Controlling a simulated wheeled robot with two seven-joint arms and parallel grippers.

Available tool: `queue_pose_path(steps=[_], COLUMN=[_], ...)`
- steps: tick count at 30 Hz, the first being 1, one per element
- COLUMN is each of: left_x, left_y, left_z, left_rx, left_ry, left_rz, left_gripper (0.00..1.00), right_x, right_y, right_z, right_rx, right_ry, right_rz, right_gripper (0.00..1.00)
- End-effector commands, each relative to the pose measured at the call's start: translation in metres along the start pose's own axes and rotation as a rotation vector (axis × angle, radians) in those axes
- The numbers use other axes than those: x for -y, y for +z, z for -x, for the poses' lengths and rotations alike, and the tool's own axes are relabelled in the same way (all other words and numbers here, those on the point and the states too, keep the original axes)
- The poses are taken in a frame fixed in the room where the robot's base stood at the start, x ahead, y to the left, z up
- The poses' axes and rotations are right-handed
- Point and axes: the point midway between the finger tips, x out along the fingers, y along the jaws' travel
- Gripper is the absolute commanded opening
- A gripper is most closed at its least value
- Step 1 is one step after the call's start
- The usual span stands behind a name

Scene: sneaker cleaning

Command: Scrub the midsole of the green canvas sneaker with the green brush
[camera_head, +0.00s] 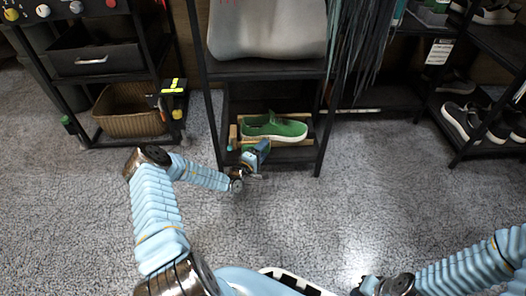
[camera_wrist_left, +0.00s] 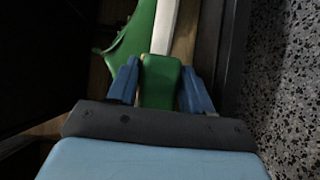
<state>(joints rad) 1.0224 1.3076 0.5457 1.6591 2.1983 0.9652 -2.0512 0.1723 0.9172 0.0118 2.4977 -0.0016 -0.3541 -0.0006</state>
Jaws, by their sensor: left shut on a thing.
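The green canvas sneaker (camera_head: 274,127) with a pale midsole sits on a wooden rack on the low shelf in the head view. In the left wrist view the sneaker (camera_wrist_left: 133,37) is partly visible, and its white midsole (camera_wrist_left: 165,25) runs up from the gripper. My left gripper (camera_head: 247,150) is at the front of the shelf, by the sneaker's left part. It is shut on the green brush (camera_wrist_left: 160,82), which lies between its two blue fingers, close to the midsole. Whether the brush touches the midsole I cannot tell. My right gripper is out of view.
The wooden rack (camera_head: 233,135) stands inside the black shelf frame (camera_head: 322,140), whose posts flank it. A wicker basket (camera_head: 128,112) is on the left shelf unit. Dark sneakers (camera_head: 470,121) stand on the right rack. The carpet in front is clear.

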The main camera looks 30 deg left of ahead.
Motion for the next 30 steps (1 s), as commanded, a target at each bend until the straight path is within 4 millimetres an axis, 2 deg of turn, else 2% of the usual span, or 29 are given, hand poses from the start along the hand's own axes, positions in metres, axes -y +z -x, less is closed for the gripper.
queue_pose_path(steps=[11, 21, 30], left_x=[-0.001, -0.003, -0.004], left_y=[-0.003, 0.024, 0.031], left_z=[-0.005, -0.022, -0.026], left_rx=[0.000, 0.002, 0.001], left_ry=[0.001, 0.001, 0.001], left_rz=[0.000, 0.001, -0.001], left_gripper=[0.01, 0.01, 0.01], right_x=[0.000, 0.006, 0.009], right_y=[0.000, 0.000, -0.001], right_z=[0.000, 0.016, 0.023], right_rx=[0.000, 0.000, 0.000], right_ry=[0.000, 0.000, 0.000], right_rz=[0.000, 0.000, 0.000], right_gripper=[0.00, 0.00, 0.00])
